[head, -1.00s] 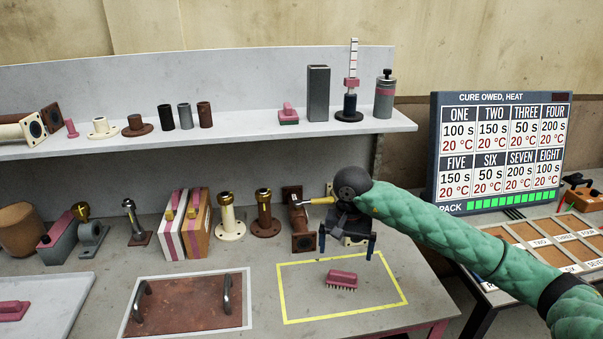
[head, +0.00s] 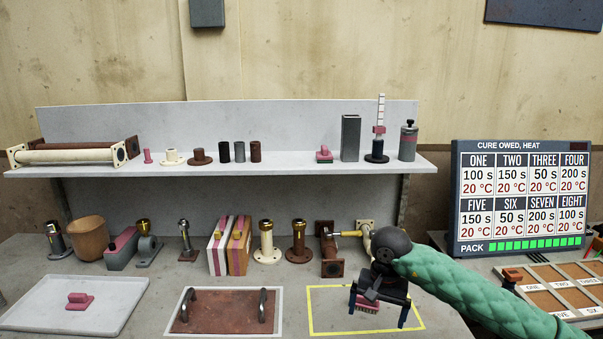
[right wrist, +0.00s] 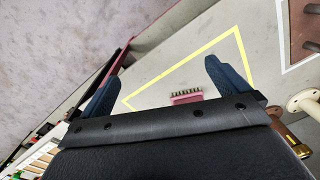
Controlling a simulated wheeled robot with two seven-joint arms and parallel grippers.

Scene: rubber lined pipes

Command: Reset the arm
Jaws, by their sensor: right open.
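My right gripper (head: 377,312) hangs open over the yellow-outlined area at the front of the bench, on the green-sleeved right arm (head: 470,290). In the right wrist view its two blue fingers (right wrist: 160,80) are spread wide with nothing between their tips. A pink brush (right wrist: 186,97) with dark bristles lies inside the yellow outline (head: 327,292), below the gripper and apart from it. In the head view the brush (head: 368,305) is partly hidden behind the gripper. My left gripper does not show.
Pipe fittings, including a brown flanged pipe (head: 328,250), stand behind the gripper. A brown plate with two handles (head: 222,312) and a grey tray (head: 30,300) lie to the left. A shelf (head: 290,162) runs above. The display board (head: 522,200) and compartment tray (head: 560,290) are at right.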

